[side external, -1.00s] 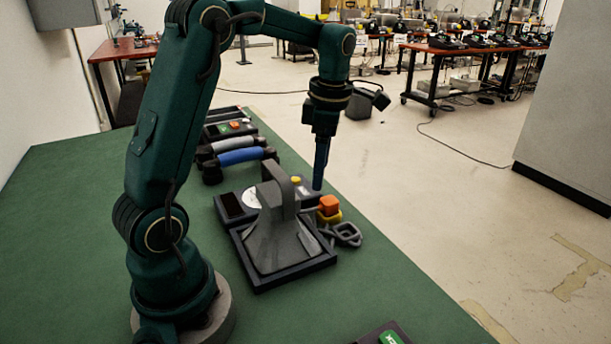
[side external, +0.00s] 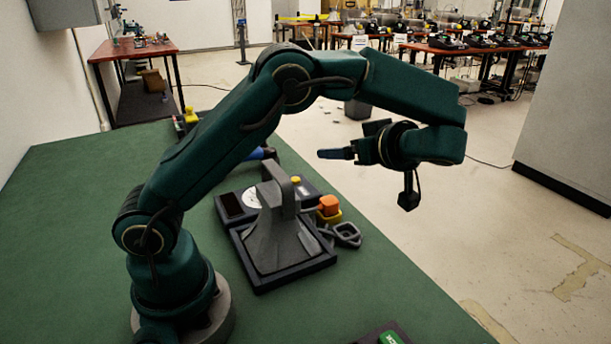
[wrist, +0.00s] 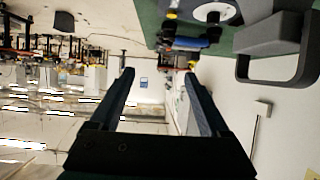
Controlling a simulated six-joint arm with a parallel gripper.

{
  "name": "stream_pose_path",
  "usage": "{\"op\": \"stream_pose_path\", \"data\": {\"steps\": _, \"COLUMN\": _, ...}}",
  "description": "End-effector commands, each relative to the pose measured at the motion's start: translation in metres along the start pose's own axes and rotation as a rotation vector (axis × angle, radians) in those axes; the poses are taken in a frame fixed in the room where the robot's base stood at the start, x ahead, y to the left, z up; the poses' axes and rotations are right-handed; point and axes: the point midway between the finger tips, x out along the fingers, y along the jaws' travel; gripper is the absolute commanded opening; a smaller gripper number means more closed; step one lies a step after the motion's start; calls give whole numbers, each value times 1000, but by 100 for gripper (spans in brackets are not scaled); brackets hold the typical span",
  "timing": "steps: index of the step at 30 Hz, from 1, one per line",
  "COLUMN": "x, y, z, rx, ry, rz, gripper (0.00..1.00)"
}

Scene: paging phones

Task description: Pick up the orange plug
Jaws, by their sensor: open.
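The orange plug (side external: 329,203) stands on a yellow piece beside the right side of the grey-handled phone (side external: 270,235) on the green table. A grey cable or link runs next to it. My gripper (side external: 322,154) is well above the plug in the side view, its fingers level and pointing left. It touches nothing. In the wrist view my gripper (wrist: 158,76) is open, with two dark fingers apart and nothing between them. I cannot make out the orange plug in the wrist view.
The phone's grey handle (side external: 275,205) rises just left of the plug. A blue handset (side external: 262,153) lies behind, partly hidden by my arm. A dark device with a green label (side external: 390,338) sits at the front edge. The table's left side is clear.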

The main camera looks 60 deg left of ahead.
Motion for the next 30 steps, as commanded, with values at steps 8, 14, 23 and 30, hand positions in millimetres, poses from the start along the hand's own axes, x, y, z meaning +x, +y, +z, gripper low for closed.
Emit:
{"op": "stream_pose_path", "data": {"steps": 8, "x": 34, "y": -1, "z": 70, "rx": 6, "ry": -1, "rz": -4, "gripper": 80}}
{"op": "stream_pose_path", "data": {"steps": 14, "x": 50, "y": 0, "z": 104, "rx": 2, "ry": -1, "rz": -2, "gripper": 80}}
{"op": "stream_pose_path", "data": {"steps": 23, "x": 74, "y": 0, "z": 112, "rx": -3, "ry": -2, "rz": -5, "gripper": 80}}
{"op": "stream_pose_path", "data": {"steps": 30, "x": 100, "y": 0, "z": 112, "rx": -3, "ry": -4, "rz": -4, "gripper": 80}}
